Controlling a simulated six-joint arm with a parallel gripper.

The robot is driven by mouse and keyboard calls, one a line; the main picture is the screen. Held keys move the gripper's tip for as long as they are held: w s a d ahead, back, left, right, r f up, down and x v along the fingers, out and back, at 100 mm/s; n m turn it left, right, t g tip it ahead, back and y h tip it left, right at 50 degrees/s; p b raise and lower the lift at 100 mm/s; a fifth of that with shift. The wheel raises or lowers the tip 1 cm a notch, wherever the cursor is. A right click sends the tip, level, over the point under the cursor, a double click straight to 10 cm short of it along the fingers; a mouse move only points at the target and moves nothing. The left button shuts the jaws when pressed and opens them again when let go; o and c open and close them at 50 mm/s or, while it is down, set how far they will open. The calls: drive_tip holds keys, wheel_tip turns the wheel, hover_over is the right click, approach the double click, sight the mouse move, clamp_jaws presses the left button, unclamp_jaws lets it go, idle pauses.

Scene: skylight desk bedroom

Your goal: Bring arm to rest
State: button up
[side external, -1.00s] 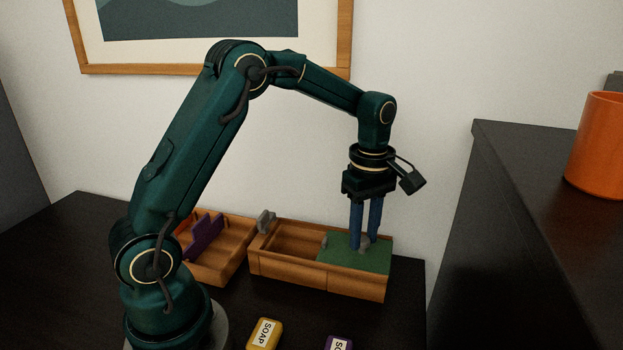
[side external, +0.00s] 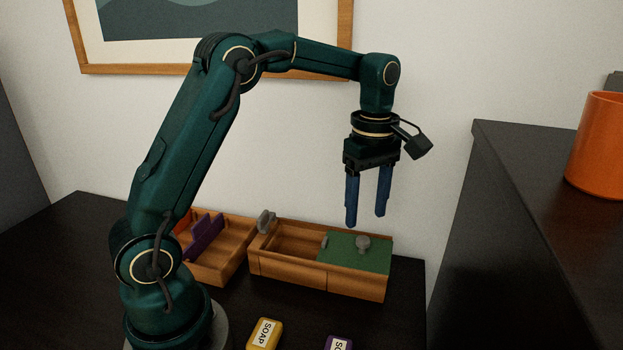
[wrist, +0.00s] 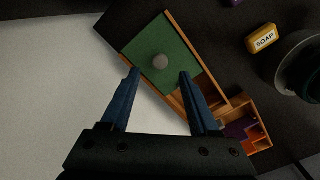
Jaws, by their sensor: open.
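My gripper (side external: 367,222) is open and empty, with its two blue fingers pointing down above the wooden box. It also shows in the wrist view (wrist: 159,72), where the fingers are spread apart. Below it, a green lid (side external: 350,255) with a grey knob (side external: 363,242) covers the right part of the wooden box (side external: 315,282). The knob also shows in the wrist view (wrist: 160,62), between the fingertips in the picture. The fingers are clear of the knob. The left part of the box is uncovered and looks empty from the side.
A second wooden box (side external: 236,250) holds a purple piece (side external: 204,238). A yellow soap (side external: 264,334) and a purple soap (side external: 338,344) lie in front. A tall dark cabinet (side external: 520,230) stands right, with an orange mug (side external: 603,146) on it. Air above the boxes is free.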

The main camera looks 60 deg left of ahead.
drive_tip(key=shift+r, duration=0.25)
drive_tip(key=s+d+r+m+t, duration=0.3)
drive_tip(key=s+r+m, duration=0.2)
drive_tip(key=s+r, duration=0.3)
drive_tip(key=s+d+f+m+t, duration=0.1)
drive_tip(key=s+f+m, duration=0.4)
drive_tip(key=m, duration=0.8)
drive_tip(key=s+t, duration=0.1)
drive_tip(key=s, duration=0.2)
drive_tip(key=shift+s+d+f+t, duration=0.3)
drive_tip(key=shift+d, duration=0.05)
